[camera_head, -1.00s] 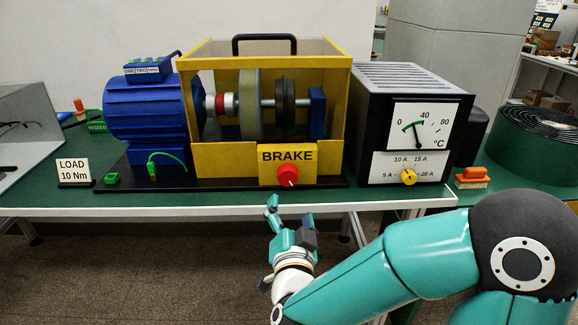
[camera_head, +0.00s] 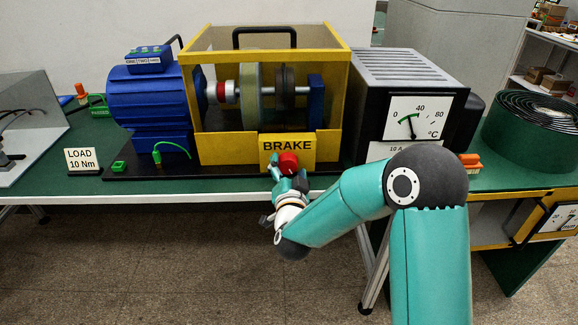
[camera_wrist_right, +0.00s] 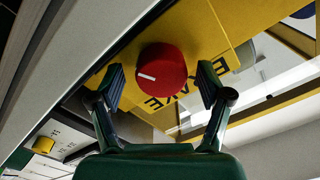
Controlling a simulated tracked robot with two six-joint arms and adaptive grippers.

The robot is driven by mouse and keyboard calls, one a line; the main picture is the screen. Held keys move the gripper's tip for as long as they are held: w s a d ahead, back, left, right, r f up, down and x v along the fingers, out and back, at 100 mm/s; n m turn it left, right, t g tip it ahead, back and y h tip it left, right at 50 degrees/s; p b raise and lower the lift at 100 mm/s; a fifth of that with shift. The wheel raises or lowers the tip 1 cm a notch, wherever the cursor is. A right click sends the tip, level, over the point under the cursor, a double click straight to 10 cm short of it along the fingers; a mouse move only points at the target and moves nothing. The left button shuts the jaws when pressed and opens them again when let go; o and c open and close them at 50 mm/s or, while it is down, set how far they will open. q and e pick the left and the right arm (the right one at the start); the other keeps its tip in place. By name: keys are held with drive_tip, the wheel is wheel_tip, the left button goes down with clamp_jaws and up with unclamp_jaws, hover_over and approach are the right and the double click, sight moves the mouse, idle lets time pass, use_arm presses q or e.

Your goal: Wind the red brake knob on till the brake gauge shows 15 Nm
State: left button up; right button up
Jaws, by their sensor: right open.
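The red brake knob (camera_head: 288,163) is on the yellow BRAKE panel (camera_head: 300,146) at the front of the yellow-framed guard. My right gripper (camera_head: 288,172) is at the knob, partly covering its lower part. In the right wrist view, the knob (camera_wrist_right: 162,70) with its white mark shows between the two fingers of my open gripper (camera_wrist_right: 162,84); gaps show on both sides. A white-faced gauge (camera_head: 562,222) in a yellow frame is cut off at the right edge; its reading cannot be made out. My left gripper is out of view.
A blue motor (camera_head: 150,108) and a LOAD 10 Nm card (camera_head: 82,160) stand left of the guard. A black cabinet (camera_head: 415,75) with a °C dial stands on the right. My right arm hides its lower plate.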

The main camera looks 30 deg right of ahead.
drive_tip(key=c, duration=1.2)
drive_tip(key=shift+o, duration=0.2)
drive_tip(key=shift+f+n+b, duration=0.15)
drive_tip(key=shift+n+b, duration=0.45)
drive_tip(key=shift+b, duration=0.05)
drive_tip(key=shift+n+b, duration=0.3)
drive_tip(key=shift+n, duration=0.6)
drive_tip(key=o, duration=1.2)
drive_tip(key=shift+c, duration=0.2)
